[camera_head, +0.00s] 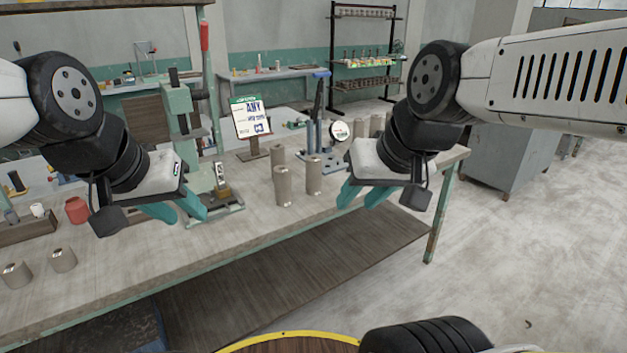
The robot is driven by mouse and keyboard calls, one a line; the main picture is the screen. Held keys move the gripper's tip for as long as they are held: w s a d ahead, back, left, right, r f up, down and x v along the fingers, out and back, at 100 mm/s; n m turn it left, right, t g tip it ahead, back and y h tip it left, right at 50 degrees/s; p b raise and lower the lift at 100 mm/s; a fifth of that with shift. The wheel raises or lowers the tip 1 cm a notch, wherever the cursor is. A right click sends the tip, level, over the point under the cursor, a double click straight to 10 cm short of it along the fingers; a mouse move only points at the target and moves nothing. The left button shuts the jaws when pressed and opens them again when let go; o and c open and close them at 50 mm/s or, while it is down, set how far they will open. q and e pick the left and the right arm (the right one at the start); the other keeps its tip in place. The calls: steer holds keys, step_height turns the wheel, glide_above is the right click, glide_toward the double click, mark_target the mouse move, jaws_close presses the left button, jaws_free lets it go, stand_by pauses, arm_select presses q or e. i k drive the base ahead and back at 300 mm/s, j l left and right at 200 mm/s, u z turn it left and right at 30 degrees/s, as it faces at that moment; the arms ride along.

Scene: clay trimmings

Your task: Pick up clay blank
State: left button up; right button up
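Several grey-brown cylinders that look like clay blanks stand upright on the workbench. A front one (282,186) is at the middle, with another (313,176) close to its right and a third (277,156) behind. Two shorter ones stand at the left front, one (63,260) beside the other (16,275). My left gripper (187,216) is open and empty, with teal fingers pointing down in front of the green press. My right gripper (357,204) is open and empty near the bench's front edge, right of the middle cylinders. Neither gripper touches a cylinder.
The workbench (240,228) has a green press (180,110), a sign on a stand (251,118) and a blue-grey fixture (320,130). A red jar (76,210) stands at left. More cylinders (377,126) stand behind my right arm. A grey cabinet (507,160) is at right.

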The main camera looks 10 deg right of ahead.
mark_target(281, 174)
steer(key=i+j+u, duration=0.1)
steer(key=i, duration=0.3)
steer(key=i+j+u, duration=0.1)
steer(key=i, duration=0.3)
steer(key=j, duration=0.1)
